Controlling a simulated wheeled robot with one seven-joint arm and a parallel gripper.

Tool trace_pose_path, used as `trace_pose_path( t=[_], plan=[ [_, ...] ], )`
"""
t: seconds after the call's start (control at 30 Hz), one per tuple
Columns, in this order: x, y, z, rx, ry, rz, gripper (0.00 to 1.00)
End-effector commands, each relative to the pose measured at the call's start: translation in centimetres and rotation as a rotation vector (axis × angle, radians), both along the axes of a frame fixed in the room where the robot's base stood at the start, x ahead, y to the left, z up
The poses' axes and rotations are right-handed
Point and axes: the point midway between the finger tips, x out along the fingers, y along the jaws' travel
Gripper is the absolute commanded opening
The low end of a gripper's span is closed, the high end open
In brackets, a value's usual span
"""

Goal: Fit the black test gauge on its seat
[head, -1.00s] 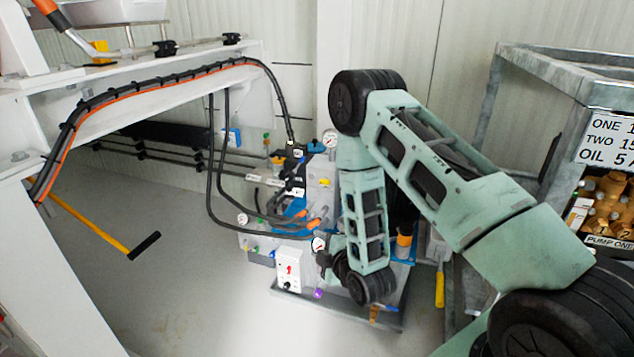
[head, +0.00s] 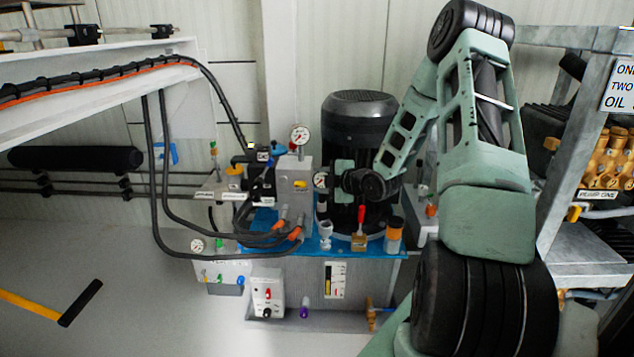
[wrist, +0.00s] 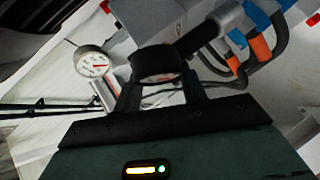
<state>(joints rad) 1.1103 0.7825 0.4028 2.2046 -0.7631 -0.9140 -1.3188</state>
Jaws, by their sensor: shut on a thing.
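The black test gauge (wrist: 155,62) is between the fingers of my gripper (wrist: 160,82) in the wrist view, its dark round body across them and a dark stem pointing to the upper right. In the head view my gripper (head: 330,184) is in front of the pump unit's grey block, with the held gauge's white dial (head: 320,181) at its left end. The grey block (head: 294,180) is just left of it. I cannot make out which fitting is the gauge's seat, nor whether the stem touches anything.
Another white-faced gauge (head: 300,134) stands on top of the grey block; it also shows in the wrist view (wrist: 92,63). Black hoses (head: 165,190) loop at the left. A black motor (head: 358,120) stands behind my gripper. A red-handled valve (head: 361,218) and white cup-shaped fitting (head: 325,232) are below.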

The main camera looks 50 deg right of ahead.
Motion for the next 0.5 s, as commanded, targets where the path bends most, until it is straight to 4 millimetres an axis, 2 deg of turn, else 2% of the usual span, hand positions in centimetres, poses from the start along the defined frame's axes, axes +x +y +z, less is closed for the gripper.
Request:
trace_pose_path(
  t=[0.13,0.5],
  plan=[
    [-0.66,-1.27,0.25,-0.001,-0.002,-0.005,0.0],
    [-0.73,-1.35,0.32,0.001,-0.002,-0.004,0.0]
  ],
)
